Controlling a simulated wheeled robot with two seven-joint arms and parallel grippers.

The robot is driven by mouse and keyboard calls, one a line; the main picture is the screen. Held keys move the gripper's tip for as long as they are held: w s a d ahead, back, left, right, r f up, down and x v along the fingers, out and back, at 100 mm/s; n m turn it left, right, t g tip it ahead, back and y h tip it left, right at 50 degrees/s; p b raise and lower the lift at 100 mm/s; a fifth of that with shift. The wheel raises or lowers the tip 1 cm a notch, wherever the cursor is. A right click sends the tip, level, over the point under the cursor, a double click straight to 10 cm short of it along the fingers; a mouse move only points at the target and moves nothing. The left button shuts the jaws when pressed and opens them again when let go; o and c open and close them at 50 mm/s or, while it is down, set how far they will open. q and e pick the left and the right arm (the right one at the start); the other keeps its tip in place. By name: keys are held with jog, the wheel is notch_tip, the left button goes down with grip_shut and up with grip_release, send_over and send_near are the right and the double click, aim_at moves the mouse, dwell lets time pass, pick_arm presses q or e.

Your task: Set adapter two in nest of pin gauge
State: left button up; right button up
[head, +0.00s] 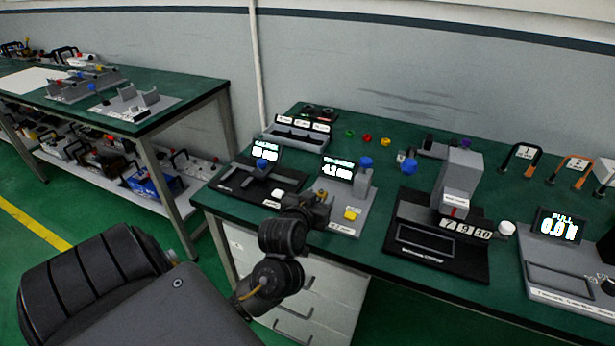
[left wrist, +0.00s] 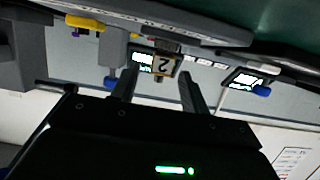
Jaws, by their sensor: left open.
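Adapter two, a small block with a tan plate marked "2" (left wrist: 163,65), shows in the left wrist view just beyond and between my fingertips. My left gripper (left wrist: 157,76) is open, one finger on either side in the picture; contact with the adapter cannot be told. In the head view my left gripper (head: 318,203) is at the front left of a grey gauge station (head: 362,196), which appears to be the pin gauge. This has a small display, a blue knob and a yellow button. The gripper hides the adapter's underside and the nest. My right gripper is out of view.
A black station with a display (head: 266,152) stands to the left. A larger dark press-like station (head: 455,205) and a pull tester (head: 558,230) stand to the right. A labelled tray (head: 297,133) and coloured caps are behind. Another bench (head: 150,118) is at far left.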

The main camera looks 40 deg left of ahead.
pick_arm(q)
jog(key=p+v, duration=0.1)
jog(key=v, duration=0.3)
jog(key=p+v, duration=0.1)
jog(key=v, duration=0.1)
jog(key=shift+s+d+r+p, duration=0.1)
jog(key=shift+s+r+p, duration=0.1)
jog(key=shift+r+p, duration=0.15)
jog(key=shift+p+v, duration=0.9)
jog(key=shift+p, duration=0.05)
jog(key=shift+s+p, duration=0.3)
jog(key=shift+s, duration=0.05)
jog(key=shift+s+d, duration=0.1)
jog(key=shift+s, duration=0.15)
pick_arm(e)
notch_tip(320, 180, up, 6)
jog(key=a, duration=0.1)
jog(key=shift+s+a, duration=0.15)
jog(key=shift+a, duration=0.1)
